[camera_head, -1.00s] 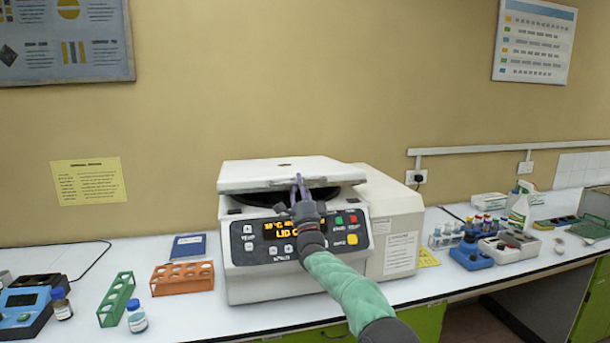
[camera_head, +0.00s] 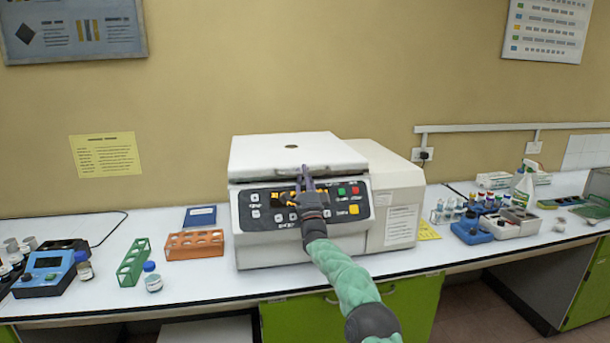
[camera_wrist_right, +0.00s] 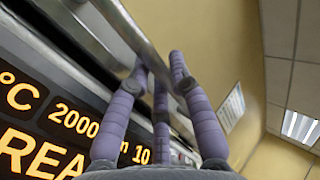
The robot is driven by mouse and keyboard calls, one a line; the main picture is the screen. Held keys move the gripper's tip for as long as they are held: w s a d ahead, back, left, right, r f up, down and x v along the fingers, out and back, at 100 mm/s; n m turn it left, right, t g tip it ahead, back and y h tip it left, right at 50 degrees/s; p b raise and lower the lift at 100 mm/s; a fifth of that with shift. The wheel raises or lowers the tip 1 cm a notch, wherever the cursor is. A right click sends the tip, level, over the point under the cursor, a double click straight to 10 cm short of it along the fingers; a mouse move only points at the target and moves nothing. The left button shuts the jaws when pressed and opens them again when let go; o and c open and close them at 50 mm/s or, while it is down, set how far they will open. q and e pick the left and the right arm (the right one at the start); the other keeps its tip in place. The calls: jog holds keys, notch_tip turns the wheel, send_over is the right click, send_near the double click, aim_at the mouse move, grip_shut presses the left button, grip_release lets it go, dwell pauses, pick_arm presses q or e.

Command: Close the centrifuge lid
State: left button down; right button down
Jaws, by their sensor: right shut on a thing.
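The white centrifuge (camera_head: 250,240) stands on the bench in the middle of the head view. Its lid (camera_head: 285,152) lies down flat over the top, and no dark bowl shows under it. A thin seam runs below its front edge. My right gripper (camera_head: 305,176) is at the middle of that front edge, in front of the control panel (camera_head: 345,203). In the right wrist view its purple fingers (camera_wrist_right: 158,85) are shut on the lid's edge (camera_wrist_right: 130,35). The display (camera_wrist_right: 60,120) shows orange text, including "REA". My left gripper is not in view.
An orange rack (camera_head: 194,245), a green rack (camera_head: 133,262) and a blue-capped bottle (camera_head: 153,278) stand left of the centrifuge. A blue tube holder (camera_head: 471,231) and a spray bottle (camera_head: 523,187) stand to the right.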

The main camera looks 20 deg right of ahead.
jog(key=shift+w+f, duration=0.2)
jog(key=shift+f, duration=0.3)
jog(key=c, duration=1.1)
grip_release()
jog(key=shift+s, duration=0.1)
jog(key=shift+s+a+f, duration=0.1)
jog(key=shift+s+f, duration=0.05)
jog(key=shift+f, duration=0.1)
jog(key=v, duration=1.1)
jog(key=shift+s+r, duration=0.2)
